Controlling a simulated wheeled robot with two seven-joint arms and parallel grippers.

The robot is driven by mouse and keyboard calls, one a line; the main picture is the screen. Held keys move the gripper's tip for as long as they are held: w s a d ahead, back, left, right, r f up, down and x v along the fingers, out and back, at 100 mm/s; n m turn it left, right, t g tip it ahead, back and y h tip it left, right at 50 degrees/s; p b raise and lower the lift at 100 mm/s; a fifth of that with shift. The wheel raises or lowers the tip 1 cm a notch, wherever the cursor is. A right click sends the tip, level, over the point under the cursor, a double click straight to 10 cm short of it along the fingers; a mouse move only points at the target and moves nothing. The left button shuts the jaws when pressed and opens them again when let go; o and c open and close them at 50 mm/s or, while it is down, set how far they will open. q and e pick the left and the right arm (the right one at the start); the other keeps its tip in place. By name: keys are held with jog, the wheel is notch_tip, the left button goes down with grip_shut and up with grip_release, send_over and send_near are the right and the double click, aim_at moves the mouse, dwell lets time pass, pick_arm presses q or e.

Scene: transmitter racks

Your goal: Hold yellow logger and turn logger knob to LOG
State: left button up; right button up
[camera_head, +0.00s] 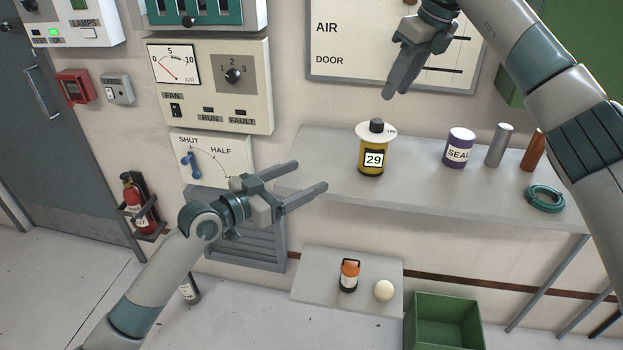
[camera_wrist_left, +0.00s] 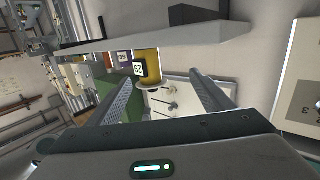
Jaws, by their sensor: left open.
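The yellow logger (camera_head: 362,160) stands upright on the grey shelf. It has a "29" label, a white disc on top and a dark knob (camera_head: 376,126) above the disc. Small lettering at the disc's right edge is too small to read surely, and the knob's setting cannot be told. My left gripper (camera_head: 309,179) is open and empty, left of the logger and apart from it. The left wrist view shows the logger (camera_wrist_left: 149,57) beyond the spread fingers. My right gripper (camera_head: 391,93) hangs above and slightly right of the logger, apart from it; its finger gap is unclear.
The shelf (camera_head: 430,192) also carries a purple "SEAL" can (camera_head: 459,148), a grey cylinder (camera_head: 498,145), an orange-brown cylinder (camera_head: 533,151) and a teal ring (camera_head: 544,198). Below are a low platform (camera_head: 320,292) and a green bin (camera_head: 443,322). Panels cover the left wall.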

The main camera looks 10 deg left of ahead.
aim_at(364, 154)
pick_arm(q)
jog(key=d, duration=0.1)
jog(key=s+d+r, duration=0.1)
jog(key=d, duration=0.1)
jog(key=shift+s+r+m+h, duration=0.2)
jog(key=shift+r+m+h, duration=0.1)
jog(key=shift+h, duration=0.1)
jog(key=shift+w+f, duration=0.1)
jog(key=x, duration=1.7)
jog(key=shift+w, duration=0.15)
jog(key=shift+c, duration=0.3)
jog(key=c, duration=1.3)
